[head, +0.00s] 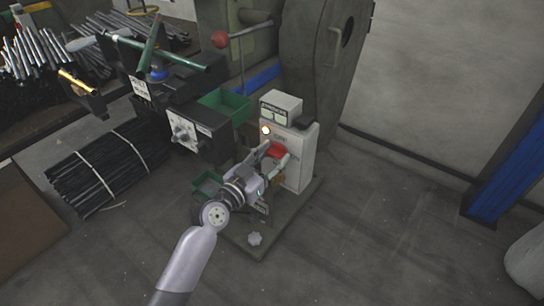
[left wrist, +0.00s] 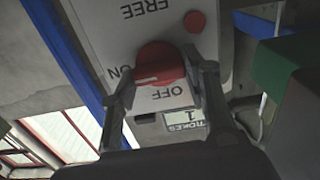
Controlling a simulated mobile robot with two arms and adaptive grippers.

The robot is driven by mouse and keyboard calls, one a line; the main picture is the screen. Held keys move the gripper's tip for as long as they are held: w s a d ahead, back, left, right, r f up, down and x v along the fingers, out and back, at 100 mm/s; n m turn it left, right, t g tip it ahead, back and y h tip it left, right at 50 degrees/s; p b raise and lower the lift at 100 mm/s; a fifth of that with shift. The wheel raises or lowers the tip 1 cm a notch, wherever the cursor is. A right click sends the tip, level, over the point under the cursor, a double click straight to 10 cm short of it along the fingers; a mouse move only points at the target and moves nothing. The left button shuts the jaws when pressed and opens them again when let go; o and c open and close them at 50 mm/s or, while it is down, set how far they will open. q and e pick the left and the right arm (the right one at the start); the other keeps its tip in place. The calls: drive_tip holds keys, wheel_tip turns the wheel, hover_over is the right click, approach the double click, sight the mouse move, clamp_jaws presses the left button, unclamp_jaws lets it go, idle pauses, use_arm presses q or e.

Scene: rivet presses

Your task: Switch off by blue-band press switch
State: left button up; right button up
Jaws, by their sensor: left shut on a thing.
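The press switch is a red rotary knob (head: 277,150) on the front of a pale control box (head: 301,157), beside the press with the blue band (head: 262,78). In the left wrist view the red knob (left wrist: 162,60) sits between the fingers of my left gripper (left wrist: 166,78), which is shut on it. Its white mark lies on the left part, on the side of the ON label; the OFF label is below it in the picture. My left gripper (head: 274,154) also shows at the knob in the head view. My right gripper is not in view.
A lamp (head: 265,129) glows on the control box. A small red button (left wrist: 194,21) sits near the FREE label. Green bins (head: 225,104), a red-ball lever (head: 221,40) and bundled dark rods (head: 105,165) are to the left. The floor (head: 390,220) at right is clear.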

use_arm(q)
drive_tip(key=shift+n, duration=0.3)
drive_tip(key=shift+c, duration=0.5)
drive_tip(key=shift+n, duration=0.9)
drive_tip(key=n+p, duration=0.1)
drive_tip(key=n, duration=0.1)
drive_tip(key=shift+a+n, duration=0.1)
drive_tip(key=shift+n, duration=0.3)
drive_tip(key=n, duration=0.3)
drive_tip(key=shift+n, duration=0.3)
drive_tip(key=n+p, duration=0.1)
drive_tip(key=n, duration=0.3)
drive_tip(key=shift+w+f+n, duration=0.1)
drive_tip(key=shift+n, duration=0.2)
drive_tip(key=n, duration=0.4)
drive_tip(key=shift+a+f+p, duration=0.1)
drive_tip(key=shift+p, duration=0.3)
drive_tip(key=shift+n, duration=0.3)
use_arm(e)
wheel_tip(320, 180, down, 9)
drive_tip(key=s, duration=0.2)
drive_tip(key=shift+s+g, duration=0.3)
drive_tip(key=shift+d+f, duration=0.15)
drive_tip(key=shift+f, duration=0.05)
